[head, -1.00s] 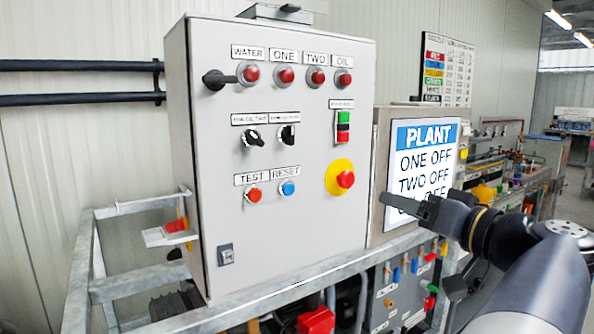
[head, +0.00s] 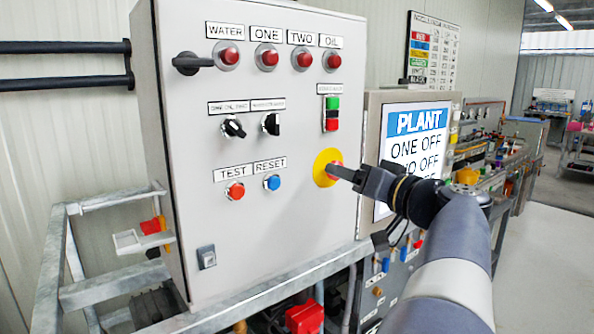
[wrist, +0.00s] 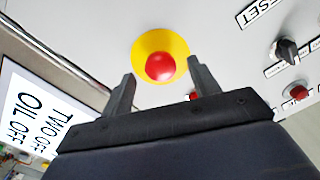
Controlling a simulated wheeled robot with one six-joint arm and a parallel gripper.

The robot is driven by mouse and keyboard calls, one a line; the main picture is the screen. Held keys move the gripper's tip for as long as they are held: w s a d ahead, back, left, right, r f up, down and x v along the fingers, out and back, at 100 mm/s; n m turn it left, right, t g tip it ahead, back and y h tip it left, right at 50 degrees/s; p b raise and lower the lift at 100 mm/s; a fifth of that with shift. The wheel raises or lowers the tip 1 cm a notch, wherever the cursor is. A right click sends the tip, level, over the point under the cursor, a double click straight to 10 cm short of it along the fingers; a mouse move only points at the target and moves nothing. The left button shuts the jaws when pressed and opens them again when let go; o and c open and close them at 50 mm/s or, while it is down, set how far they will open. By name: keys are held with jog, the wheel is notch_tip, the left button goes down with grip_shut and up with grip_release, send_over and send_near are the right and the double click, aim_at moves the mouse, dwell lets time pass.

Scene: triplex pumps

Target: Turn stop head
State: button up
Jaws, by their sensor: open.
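The stop head is a red mushroom button on a round yellow plate (head: 322,168) at the lower right of the grey control box (head: 260,225). In the head view my gripper's fingers (head: 345,174) reach in from the right and cover much of the red head. In the wrist view the red stop head (wrist: 160,67) shows whole, beyond and between the two black fingertips. My gripper (wrist: 158,78) is open and empty, one finger on each side of the head. I cannot tell whether either finger touches it.
A TEST button (head: 235,191), a RESET button (head: 272,183), two black selector knobs and a green-red switch (head: 332,113) share the panel. A sign reading PLANT (head: 412,140) stands to the right. Metal frame rails (head: 270,290) run below the box.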

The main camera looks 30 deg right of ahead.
jog(key=shift+w, duration=1.05)
jog(key=shift+c, duration=0.4)
